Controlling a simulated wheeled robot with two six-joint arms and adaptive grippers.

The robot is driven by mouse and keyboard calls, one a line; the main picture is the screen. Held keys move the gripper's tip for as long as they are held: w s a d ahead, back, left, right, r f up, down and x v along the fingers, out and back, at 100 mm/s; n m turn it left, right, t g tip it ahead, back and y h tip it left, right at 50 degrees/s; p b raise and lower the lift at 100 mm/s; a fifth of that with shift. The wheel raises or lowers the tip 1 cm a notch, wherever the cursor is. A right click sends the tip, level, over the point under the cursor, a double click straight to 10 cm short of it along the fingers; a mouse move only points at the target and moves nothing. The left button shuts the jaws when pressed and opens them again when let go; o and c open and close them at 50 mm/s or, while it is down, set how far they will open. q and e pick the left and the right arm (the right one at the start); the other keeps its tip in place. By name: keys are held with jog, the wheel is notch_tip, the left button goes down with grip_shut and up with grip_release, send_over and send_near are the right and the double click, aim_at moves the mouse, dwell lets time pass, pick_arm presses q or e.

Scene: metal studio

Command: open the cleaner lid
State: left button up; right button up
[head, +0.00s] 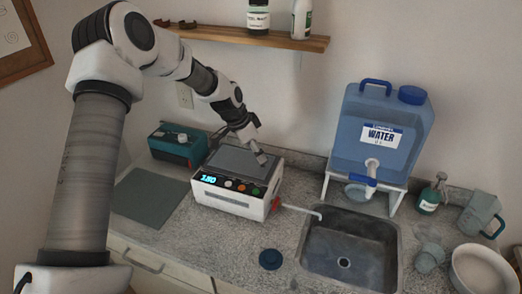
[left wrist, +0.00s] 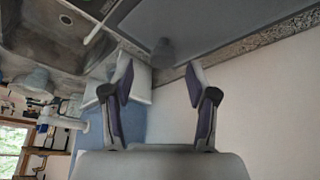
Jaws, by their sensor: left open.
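The cleaner (head: 232,198) is a white box with a lit display and several coloured buttons, on the counter left of the sink. Its flat grey lid (head: 232,160) lies on top and looks shut; it also fills the top of the left wrist view (left wrist: 225,28). A small grey knob (left wrist: 163,53) stands on the lid. My left gripper (head: 259,152) is low over the lid's right part. In the left wrist view its fingers (left wrist: 158,78) are apart, with the knob beyond and between the tips. I cannot tell whether they touch it. My right gripper is not in view.
The sink (head: 350,248) and the blue water container (head: 383,130) on its stand are to the right. A teal box (head: 176,145) and a grey mat (head: 148,197) are to the left. A shelf (head: 245,37) hangs above. A dark round cap (head: 270,259) lies in front.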

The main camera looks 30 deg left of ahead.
pick_arm(q)
jog(key=f, duration=0.1)
jog(key=w+f, duration=0.2)
jog(key=shift+w+d+f, duration=0.2)
jog(key=shift+w+d, duration=0.05)
jog(key=shift+d, duration=0.05)
jog(key=shift+s+r, duration=0.15)
jog(key=shift+s, duration=0.05)
jog(key=shift+s+r, duration=0.15)
jog(key=shift+s, duration=0.05)
jog(key=c, duration=0.6)
jog(key=shift+s, duration=0.15)
grip_shut()
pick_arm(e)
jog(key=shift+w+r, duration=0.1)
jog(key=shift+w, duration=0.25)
